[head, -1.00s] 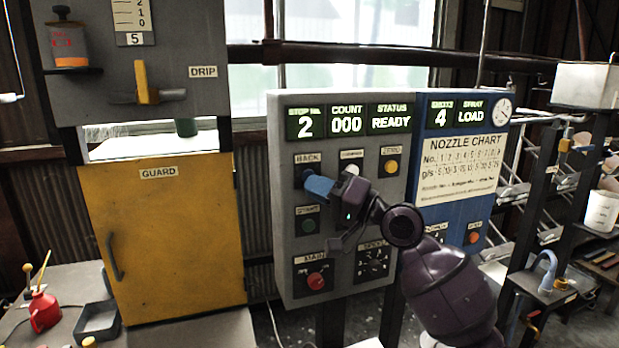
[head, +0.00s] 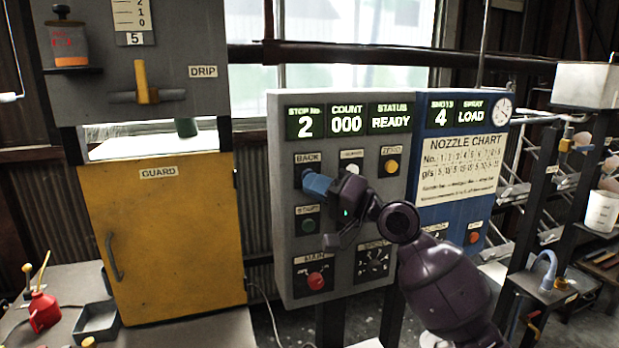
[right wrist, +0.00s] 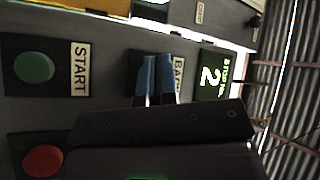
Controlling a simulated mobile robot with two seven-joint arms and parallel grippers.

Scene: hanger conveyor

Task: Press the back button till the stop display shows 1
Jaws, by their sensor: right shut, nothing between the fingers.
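The grey control panel has a stop display (head: 305,123) reading 2. The back button, under the BACK label (head: 307,158), is mostly hidden behind my right gripper (head: 311,183). The gripper is shut and empty, its blue fingertips pointing at the button's spot. In the right wrist view the blue fingers (right wrist: 155,78) lie together over the dark plate beside the BACK label (right wrist: 179,75). I cannot tell whether the tips touch the button. The stop display (right wrist: 213,77) also reads 2 there. My left gripper is not in view.
The green START button (head: 308,225) is just below the gripper, and the red MAIN knob (head: 316,281) lower down. A white button (head: 352,169) and the yellow ZERO button (head: 391,166) are to the right. A yellow guard door (head: 170,240) stands left.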

